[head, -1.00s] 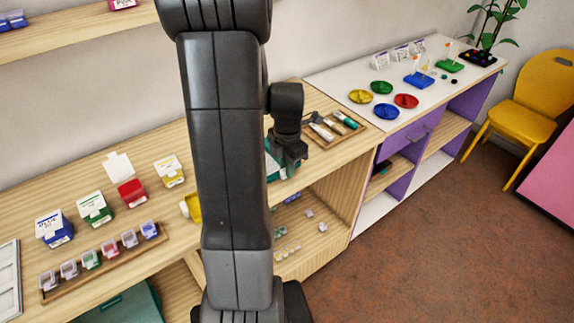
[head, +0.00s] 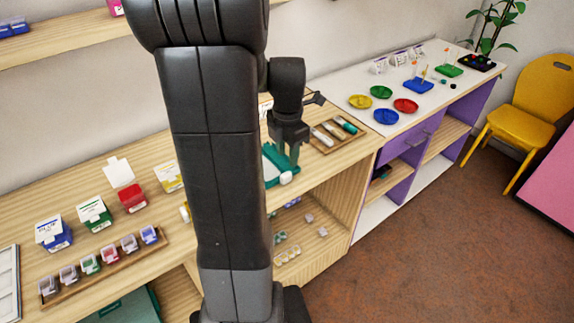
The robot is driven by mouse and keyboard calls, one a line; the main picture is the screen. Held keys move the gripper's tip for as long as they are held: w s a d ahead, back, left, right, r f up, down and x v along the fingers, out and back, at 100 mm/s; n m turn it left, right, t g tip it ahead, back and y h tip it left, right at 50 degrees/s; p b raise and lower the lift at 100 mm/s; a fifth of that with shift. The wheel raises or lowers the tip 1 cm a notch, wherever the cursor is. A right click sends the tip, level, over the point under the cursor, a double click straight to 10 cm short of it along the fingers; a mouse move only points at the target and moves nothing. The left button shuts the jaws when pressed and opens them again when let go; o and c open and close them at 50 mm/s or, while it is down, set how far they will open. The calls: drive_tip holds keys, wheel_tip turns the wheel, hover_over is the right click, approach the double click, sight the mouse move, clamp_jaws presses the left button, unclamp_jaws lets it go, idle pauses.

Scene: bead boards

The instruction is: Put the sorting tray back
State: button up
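I cannot tell for certain which item is the sorting tray. A shallow wooden tray (head: 330,150) with several capped tubes lies just right of my gripper. Another long wooden tray (head: 75,288) holds a row of small coloured cups at the left.
Blue (head: 54,236), green (head: 95,215) and red (head: 131,200) boxes stand on the counter at left. Coloured dishes, such as the red dish (head: 405,105), sit on the white counter top. A yellow chair (head: 535,105) stands right. My arm blocks the middle.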

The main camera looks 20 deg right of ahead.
wheel_tip(320, 180, up, 5)
idle(1.6)
